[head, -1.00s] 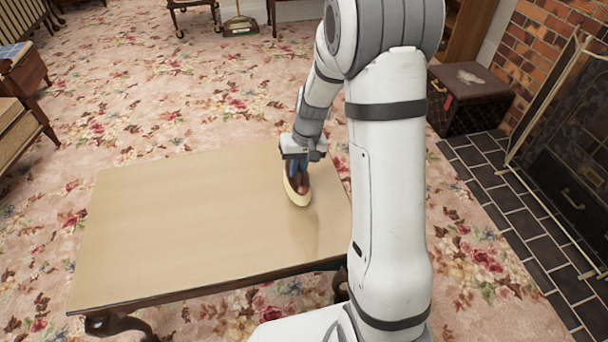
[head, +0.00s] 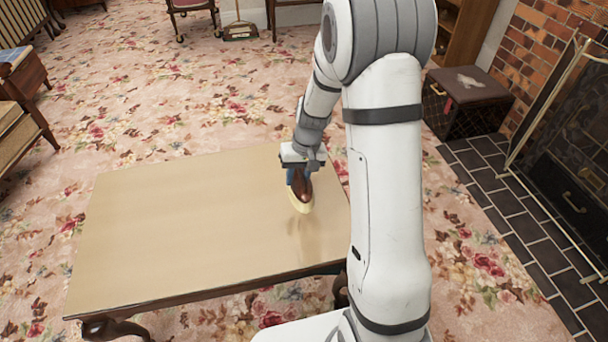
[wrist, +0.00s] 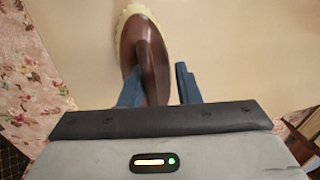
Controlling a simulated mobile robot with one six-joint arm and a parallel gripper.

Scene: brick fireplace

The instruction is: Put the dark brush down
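The dark brush (head: 301,190) has a glossy brown wooden body and pale cream bristles. It hangs from my gripper (head: 302,172) over the right part of the low table (head: 190,220). In the wrist view the brush (wrist: 143,50) lies between the blue fingers of my gripper (wrist: 158,82), with a narrow gap seeming to show at the right finger. The brush stays with my gripper as it moves, so I take it as gripped. A dim reflection shows on the tabletop below it. Whether the bristles touch the table is hard to tell.
The left and middle of the tabletop are bare. Floral carpet (head: 150,115) surrounds the table. A dark box (head: 468,102) stands at the right by the brick fireplace (head: 550,40) and its screen (head: 545,100). A wooden chair (head: 20,125) stands at the left.

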